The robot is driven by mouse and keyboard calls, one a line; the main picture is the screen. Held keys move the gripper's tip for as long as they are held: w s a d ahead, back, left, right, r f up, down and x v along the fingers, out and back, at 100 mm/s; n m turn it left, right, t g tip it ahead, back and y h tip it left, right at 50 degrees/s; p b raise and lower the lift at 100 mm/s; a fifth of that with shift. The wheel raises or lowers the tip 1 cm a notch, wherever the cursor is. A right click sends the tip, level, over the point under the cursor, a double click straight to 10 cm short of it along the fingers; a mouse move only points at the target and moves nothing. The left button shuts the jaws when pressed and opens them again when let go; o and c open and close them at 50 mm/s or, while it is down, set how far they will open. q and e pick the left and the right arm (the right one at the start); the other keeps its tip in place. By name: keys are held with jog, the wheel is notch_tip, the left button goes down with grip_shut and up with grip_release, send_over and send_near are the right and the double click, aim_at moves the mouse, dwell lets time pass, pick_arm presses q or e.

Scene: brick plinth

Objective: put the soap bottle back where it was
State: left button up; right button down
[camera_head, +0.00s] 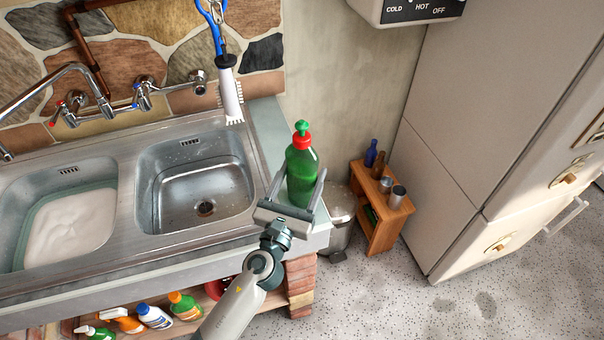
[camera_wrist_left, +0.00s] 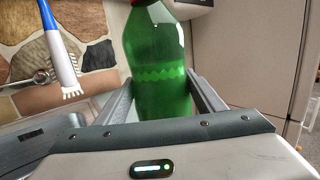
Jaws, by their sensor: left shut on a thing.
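The soap bottle (camera_head: 301,172) is green with a red collar and green cap. It is upright at the right end of the sink counter (camera_head: 270,140). My left gripper (camera_head: 292,190) is shut on it, with one finger on each side of its lower body. The bottle also shows in the left wrist view (camera_wrist_left: 160,65), between the two fingers of the left gripper (camera_wrist_left: 160,100). The bottle's base is hidden behind the gripper, so I cannot tell whether it touches the counter. My right gripper is not in view.
A steel sink has an empty right basin (camera_head: 203,190) and a left basin (camera_head: 70,225) with whitish contents. A brush (camera_head: 230,95) hangs above the counter. A bin (camera_head: 340,205) and wooden shelf (camera_head: 382,210) stand right of the plinth. Several cleaning bottles (camera_head: 155,317) stand below the sink.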

pick_arm(q)
jog(key=o, duration=1.5)
jog(key=shift+r, duration=0.1)
jog(key=b+v, duration=0.3)
jog(key=v, duration=0.8)
jog(key=shift+s, duration=0.1)
jog(key=shift+s+a, duration=0.15)
jog(key=shift+s, duration=0.25)
